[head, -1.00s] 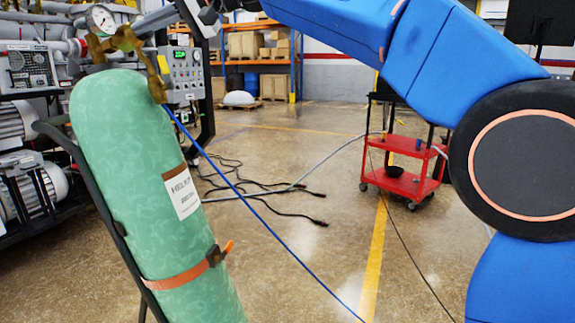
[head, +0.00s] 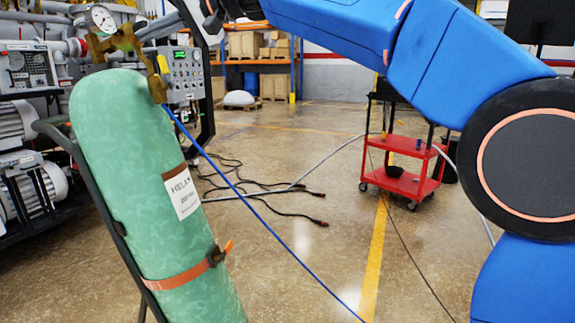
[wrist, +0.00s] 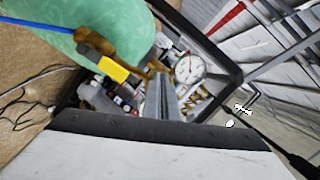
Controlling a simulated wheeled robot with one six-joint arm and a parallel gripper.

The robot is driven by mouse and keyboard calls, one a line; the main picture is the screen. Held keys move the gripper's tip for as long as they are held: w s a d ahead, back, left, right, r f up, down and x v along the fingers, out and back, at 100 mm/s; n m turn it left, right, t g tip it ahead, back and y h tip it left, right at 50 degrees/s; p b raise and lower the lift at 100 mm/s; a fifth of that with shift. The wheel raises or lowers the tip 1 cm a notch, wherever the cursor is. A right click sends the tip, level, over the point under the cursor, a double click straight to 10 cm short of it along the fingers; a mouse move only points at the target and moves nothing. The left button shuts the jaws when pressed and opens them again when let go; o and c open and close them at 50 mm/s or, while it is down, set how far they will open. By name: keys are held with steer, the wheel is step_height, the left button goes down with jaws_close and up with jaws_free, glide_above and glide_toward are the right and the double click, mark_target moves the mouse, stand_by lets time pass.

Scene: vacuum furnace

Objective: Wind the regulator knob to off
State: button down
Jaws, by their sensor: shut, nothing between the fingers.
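The green gas cylinder (head: 150,150) stands tilted in the head view, with a brass regulator (head: 125,40) and a round white gauge (head: 103,18) on top. In the wrist view the cylinder (wrist: 120,30) fills the upper left, and the gauge (wrist: 189,67) faces me. A bright yellow and black part (wrist: 108,66) sits beside the brass fittings; I cannot tell whether it is the knob. My gripper (wrist: 162,82) is shut and empty, its grey fingers pointing at the regulator. I cannot tell whether they touch it. The knob's setting is not readable.
A blue hose (head: 235,188) runs from the regulator across the floor. Dark cables (head: 265,205) lie behind it. Pumps and pipes (head: 35,180) stand at the left, a control panel (head: 182,75) behind the regulator.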

steer(key=shift+w+d+f, duration=0.2)
steer(key=shift+w+f, duration=0.15)
steer(key=shift+f, duration=0.05)
stand_by(0.5)
steer(key=s+d, duration=0.1)
steer(key=d, duration=0.4)
steer(key=shift+s+d+r, duration=0.35)
steer(key=shift+r, duration=0.05)
stand_by(0.4)
